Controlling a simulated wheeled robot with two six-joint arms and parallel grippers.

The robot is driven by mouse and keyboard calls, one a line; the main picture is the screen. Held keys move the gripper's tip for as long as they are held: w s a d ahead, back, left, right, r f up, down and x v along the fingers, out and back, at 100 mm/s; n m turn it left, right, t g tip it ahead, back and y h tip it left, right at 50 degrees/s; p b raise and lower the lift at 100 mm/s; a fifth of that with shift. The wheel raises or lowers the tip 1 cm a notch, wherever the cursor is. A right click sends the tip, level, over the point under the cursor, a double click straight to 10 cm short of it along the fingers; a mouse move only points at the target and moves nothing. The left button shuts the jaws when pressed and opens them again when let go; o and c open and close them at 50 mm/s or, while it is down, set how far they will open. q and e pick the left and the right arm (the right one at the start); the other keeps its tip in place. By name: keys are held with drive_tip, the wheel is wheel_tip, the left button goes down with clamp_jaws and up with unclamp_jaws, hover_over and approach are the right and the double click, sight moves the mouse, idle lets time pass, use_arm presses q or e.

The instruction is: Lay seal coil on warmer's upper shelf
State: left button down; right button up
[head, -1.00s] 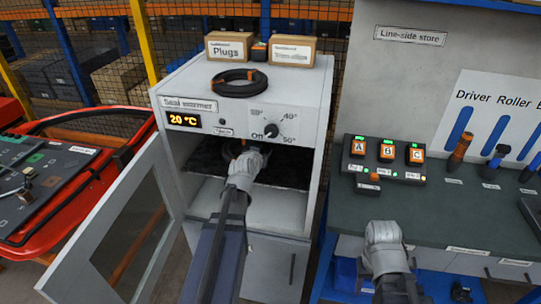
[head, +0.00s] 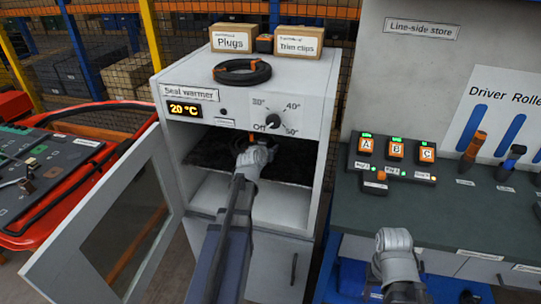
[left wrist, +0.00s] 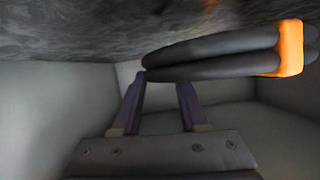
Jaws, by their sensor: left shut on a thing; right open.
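The seal warmer (head: 178,93) stands with its glass door (head: 115,225) swung open to the left. Its upper shelf has a dark, mottled surface (head: 212,150). My left gripper (head: 257,150) is inside the upper compartment, shut on a black seal coil. In the left wrist view the coil (left wrist: 205,54), with an orange band (left wrist: 291,48), lies across the fingertips close to the dark shelf surface. I cannot tell whether it touches. Another black coil (head: 241,80) with an orange tag lies on the warmer's top. My right gripper (head: 394,240) is open and empty at the bench's front edge.
Two cartons, Plugs (head: 236,38) and Trim clips (head: 298,42), stand on the warmer's top at the back. The control knob (head: 273,121) is above the opening. A button box (head: 395,160) sits on the bench at right. A red cart (head: 60,205) is at left.

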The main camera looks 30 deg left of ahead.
use_arm(q)
wheel_tip(320, 180, down, 2)
drive_tip(key=shift+b, duration=0.5)
drive_tip(key=shift+w+a+f+b, duration=0.1)
drive_tip(key=shift+a+f+b, duration=0.05)
drive_tip(key=shift+f+b, duration=0.15)
drive_tip(key=shift+w, duration=0.1)
drive_tip(key=shift+w+r, duration=0.1)
use_arm(e)
drive_tip(key=shift+w+d+f, duration=0.1)
drive_tip(key=shift+d+f, duration=0.1)
drive_tip(key=shift+f, duration=0.45)
drive_tip(key=shift+w+d+f, duration=0.1)
drive_tip(key=shift+d+f, duration=0.05)
drive_tip(key=shift+f, duration=0.45)
use_arm(q)
drive_tip(key=c, duration=0.9)
unclamp_jaws()
drive_tip(key=o, duration=0.5)
drive_tip(key=shift+c, duration=0.2)
